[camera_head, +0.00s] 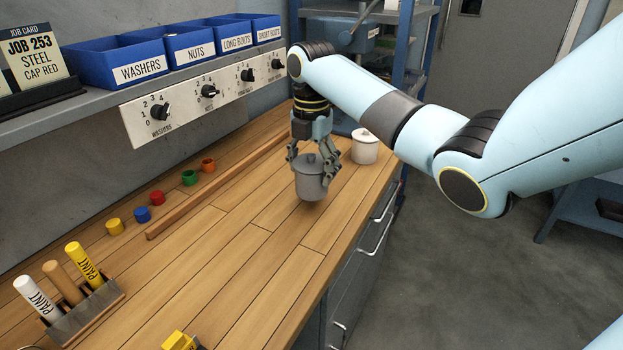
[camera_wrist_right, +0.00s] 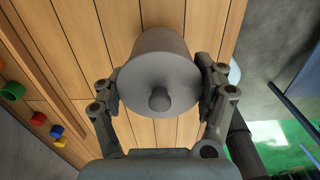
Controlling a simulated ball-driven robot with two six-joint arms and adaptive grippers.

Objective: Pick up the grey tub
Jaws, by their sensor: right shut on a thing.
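The grey tub (camera_head: 310,185) has a lid with a knob and is upright in the head view, over the far part of the wooden bench. My right gripper (camera_head: 316,172) is shut on it, one finger on each side. In the right wrist view the tub (camera_wrist_right: 158,80) sits between the two fingers (camera_wrist_right: 160,88), with its lid knob facing the camera. Whether the tub's base touches the bench is hard to tell. My left gripper is not in view.
A white lidded tub (camera_head: 365,148) stands behind to the right, near the bench edge. A wooden strip (camera_head: 215,190) and several coloured caps (camera_head: 157,198) lie to the left. A marker rack (camera_head: 85,312) stands at the front left. The bench (camera_head: 245,255) is clear in the middle.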

